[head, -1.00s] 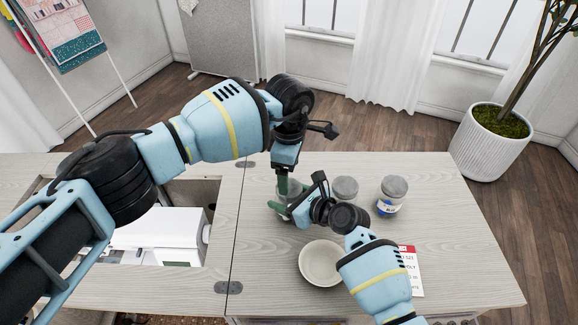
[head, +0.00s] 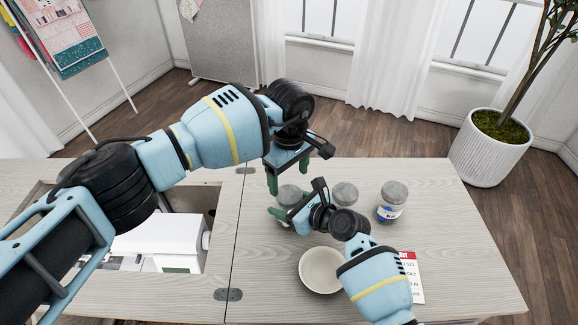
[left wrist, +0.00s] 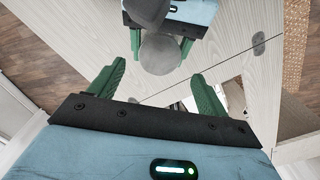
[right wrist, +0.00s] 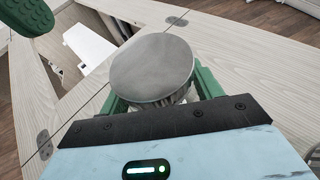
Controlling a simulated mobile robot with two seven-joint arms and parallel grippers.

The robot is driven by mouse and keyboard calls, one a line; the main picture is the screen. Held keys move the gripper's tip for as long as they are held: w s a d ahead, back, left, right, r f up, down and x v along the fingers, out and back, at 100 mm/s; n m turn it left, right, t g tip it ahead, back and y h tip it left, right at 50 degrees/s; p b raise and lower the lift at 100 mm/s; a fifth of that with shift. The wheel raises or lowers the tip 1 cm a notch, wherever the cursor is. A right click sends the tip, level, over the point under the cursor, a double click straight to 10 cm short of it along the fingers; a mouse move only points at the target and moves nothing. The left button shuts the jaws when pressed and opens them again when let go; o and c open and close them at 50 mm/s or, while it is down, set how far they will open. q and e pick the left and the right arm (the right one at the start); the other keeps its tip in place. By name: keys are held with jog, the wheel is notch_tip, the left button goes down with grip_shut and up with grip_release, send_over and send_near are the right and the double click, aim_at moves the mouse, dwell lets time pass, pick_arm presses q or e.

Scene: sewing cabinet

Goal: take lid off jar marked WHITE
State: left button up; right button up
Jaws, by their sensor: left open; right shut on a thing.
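A clear jar with a grey lid (head: 289,191) stands at the left of a row of three jars. Its label is hidden, so I cannot read which jar it is. My right gripper (head: 287,214) is shut around its body from the front right. In the right wrist view the flat round lid (right wrist: 152,68) sits on it. My left gripper (head: 289,178) is open above the jar, fingers pointing down. In the left wrist view the lid (left wrist: 160,54) shows between its spread fingers. The middle jar (head: 345,193) and the right jar (head: 391,203) also have grey lids.
A white bowl (head: 322,271) sits in front of the jars. A card with red and black print (head: 413,276) lies to its right, partly under my right arm. A white sewing machine (head: 160,238) sits in the cabinet opening at left. The tabletop's right side is clear.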

aim_at(289, 194)
pick_arm(q)
jog(key=shift+f, duration=2.7)
jog(key=c, duration=1)
jog(key=n, duration=0.6)
jog(key=shift+n, duration=0.4)
jog(key=o, duration=1.1)
jog(key=shift+c, duration=0.2)
jog(key=shift+r, duration=0.1)
